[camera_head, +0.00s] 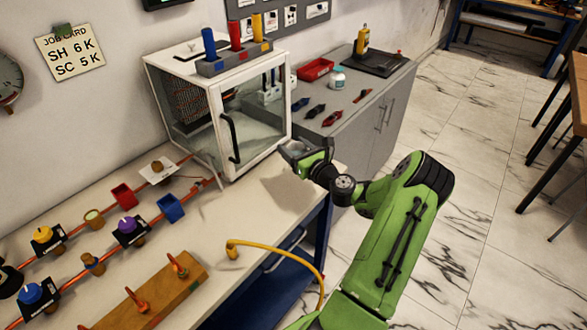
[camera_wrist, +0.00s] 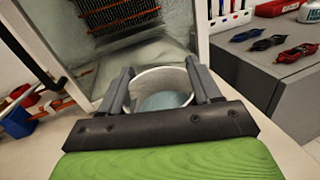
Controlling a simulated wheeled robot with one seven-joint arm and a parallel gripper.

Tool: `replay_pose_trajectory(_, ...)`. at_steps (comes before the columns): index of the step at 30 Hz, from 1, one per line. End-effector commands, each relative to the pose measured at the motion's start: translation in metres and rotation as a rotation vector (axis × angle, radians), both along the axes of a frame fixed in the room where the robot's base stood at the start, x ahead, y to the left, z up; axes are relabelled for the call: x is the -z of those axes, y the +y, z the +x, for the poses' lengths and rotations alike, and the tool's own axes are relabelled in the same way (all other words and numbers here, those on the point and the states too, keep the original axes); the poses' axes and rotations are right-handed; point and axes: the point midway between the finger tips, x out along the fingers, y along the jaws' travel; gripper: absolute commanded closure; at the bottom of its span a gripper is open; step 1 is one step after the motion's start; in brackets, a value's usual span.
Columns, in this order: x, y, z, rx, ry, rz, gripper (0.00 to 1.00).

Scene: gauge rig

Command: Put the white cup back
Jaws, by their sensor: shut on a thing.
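The white cup (camera_wrist: 158,80) is between the two fingers of my gripper (camera_wrist: 162,88) in the wrist view, with its round rim facing the camera and a blue-grey inside. The gripper is shut on the cup. In the head view my gripper (camera_head: 303,152) is above the bench near the right front corner of the glass cabinet (camera_head: 228,118), and the cup is mostly hidden by the gripper. The cabinet's glass door with a dark handle (camera_head: 233,138) looks closed in the head view. The cabinet glass (camera_wrist: 120,50) stands just beyond the cup in the wrist view.
Red, blue and yellow cylinders stand in a grey rack (camera_head: 235,60) on the cabinet. A red box (camera_head: 123,195), a blue box (camera_head: 171,208) and a wooden block with hooks (camera_head: 150,296) sit on the bench. A yellow hose (camera_head: 280,252) crosses the front edge. A grey counter (camera_head: 345,110) holds tools.

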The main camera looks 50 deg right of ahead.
Motion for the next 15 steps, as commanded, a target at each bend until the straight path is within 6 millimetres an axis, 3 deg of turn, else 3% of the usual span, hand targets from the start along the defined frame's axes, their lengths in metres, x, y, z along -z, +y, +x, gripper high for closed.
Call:
replay_pose_trajectory(9, 0.049, 0.001, 0.001, -0.003, -0.002, -0.001, 0.72)
replay_pose_trajectory(15, 0.047, 0.001, 0.001, -0.003, -0.002, -0.003, 0.72)
